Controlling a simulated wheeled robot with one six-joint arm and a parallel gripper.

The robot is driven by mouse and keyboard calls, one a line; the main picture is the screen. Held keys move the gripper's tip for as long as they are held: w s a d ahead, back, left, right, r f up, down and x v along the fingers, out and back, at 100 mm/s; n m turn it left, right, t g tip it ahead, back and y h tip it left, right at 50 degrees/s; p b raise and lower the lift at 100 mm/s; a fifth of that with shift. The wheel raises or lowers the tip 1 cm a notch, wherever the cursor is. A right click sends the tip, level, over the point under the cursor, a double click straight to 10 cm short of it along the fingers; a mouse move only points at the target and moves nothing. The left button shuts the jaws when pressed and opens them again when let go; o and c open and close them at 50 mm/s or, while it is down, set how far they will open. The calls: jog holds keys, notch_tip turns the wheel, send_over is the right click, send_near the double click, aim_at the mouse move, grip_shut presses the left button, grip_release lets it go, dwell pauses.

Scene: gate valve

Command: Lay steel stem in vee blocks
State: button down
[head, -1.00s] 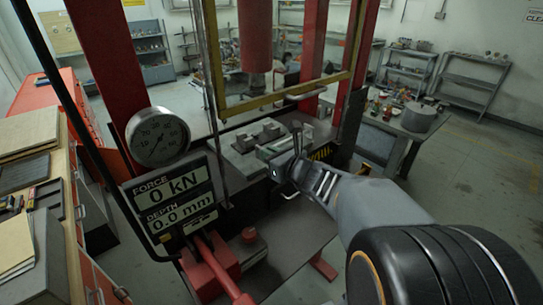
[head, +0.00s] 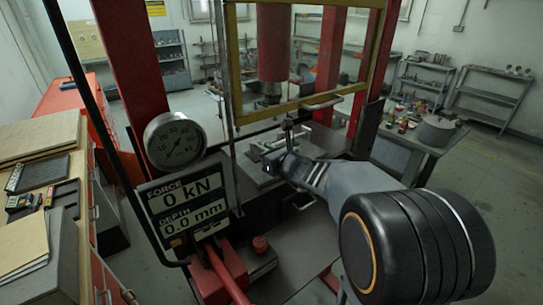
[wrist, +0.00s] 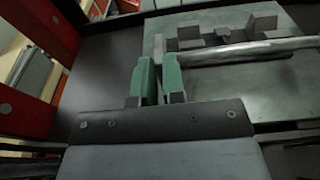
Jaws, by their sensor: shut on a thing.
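The steel stem (wrist: 250,50) is a grey rod lying crosswise in the wrist view, its right end out of frame. My gripper (wrist: 158,65) has green fingers and is shut on the stem near its left end. Grey vee blocks (wrist: 262,27) stand on a pale steel plate (wrist: 225,92), just beyond the stem in that view. I cannot tell whether the stem touches them. In the head view my gripper (head: 273,163) is low over the press bed, and it hides most of the blocks and stem.
A red press ram (head: 271,45) hangs above the bed, behind a yellow guard frame (head: 300,104). Red posts, a dial gauge (head: 174,140) and a force display (head: 187,205) stand to the left. A side table (head: 405,140) with parts is at the right.

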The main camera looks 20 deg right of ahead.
aim_at(256, 151)
jog(key=shift+r+p+x, duration=0.15)
jog(key=shift+r+x, duration=0.05)
jog(key=shift+x, duration=0.9)
jog(key=shift+r+p+x, duration=0.15)
jog(key=shift+x, duration=1)
jog(key=shift+r+p+x, duration=0.15)
jog(key=shift+r+x, duration=0.05)
jog(key=shift+x, duration=0.9)
jog(key=shift+f+b, duration=0.85)
jog(key=shift+b, duration=0.2)
jog(key=shift+f+b, duration=0.4)
jog(key=shift+b, duration=0.25)
jog(key=c, duration=1.1)
grip_release()
jog(key=shift+a, duration=0.15)
jog(key=shift+f, duration=0.15)
jog(key=shift+s, duration=0.1)
jog(key=b+v, duration=0.2)
jog(key=v, duration=1.1)
jog(key=shift+s+d, duration=0.25)
jog(key=shift+s, duration=0.05)
